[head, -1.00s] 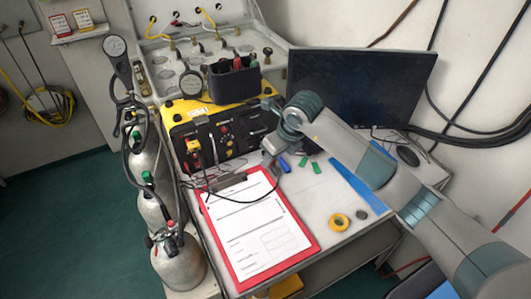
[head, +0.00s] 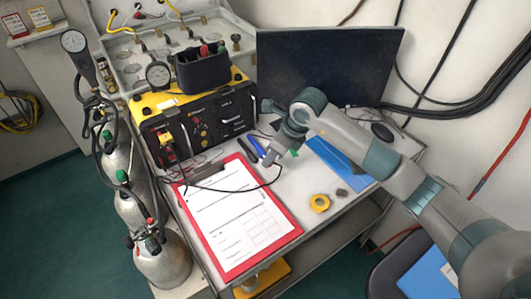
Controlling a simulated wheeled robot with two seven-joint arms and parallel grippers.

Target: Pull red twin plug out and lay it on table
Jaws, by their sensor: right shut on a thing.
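My right gripper (head: 269,160) is low over the table (head: 292,188), just right of the clipboard's upper right corner. It is shut, and a thin black cable (head: 235,190) runs from the panel side across the clipboard up to it. The red twin plug at the cable's end is too small and hidden by the fingers to make out clearly. The yellow and black air panel (head: 205,120) stands at the back left of the table, with small red parts and a yellow plug (head: 168,140) on its front. My left gripper is not in view.
A red clipboard (head: 283,238) with paper covers the front left. Blue and black markers (head: 257,147) lie near my gripper. Yellow tape (head: 319,203) and a small grey piece (head: 341,193) lie to the right. A monitor (head: 330,65) stands behind. Gas cylinders (head: 163,262) stand left.

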